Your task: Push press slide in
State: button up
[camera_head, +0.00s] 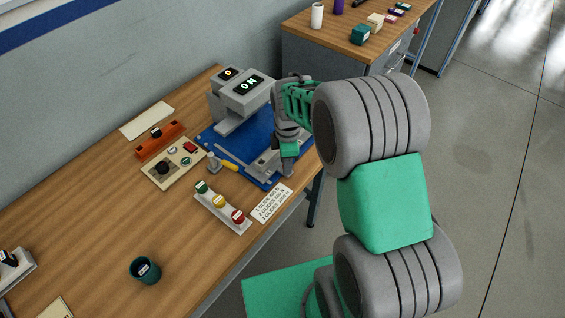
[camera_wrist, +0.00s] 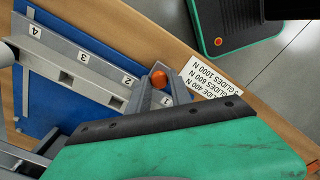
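A grey slide rail (camera_wrist: 75,62) with marks 1 to 4 runs across the blue plate in the wrist view. An orange-red knob (camera_wrist: 159,79) sits at the rail's end by mark 1, on a grey angled piece. My gripper (camera_head: 289,160) is low at the plate's front right corner, close to the rail end. Its green and black part covers the lower wrist view.
A label card (camera_head: 271,204) lists slide forces in newtons. A strip with green, yellow and red buttons (camera_head: 222,207), a beige control panel (camera_head: 173,165), a yellow-handled tool (camera_head: 229,165) and a dark green cup (camera_head: 145,270) are nearby. The table's front edge is close to my arm.

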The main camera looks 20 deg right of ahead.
grip_shut()
jog(key=shift+s+f, duration=0.1)
dwell(0.8)
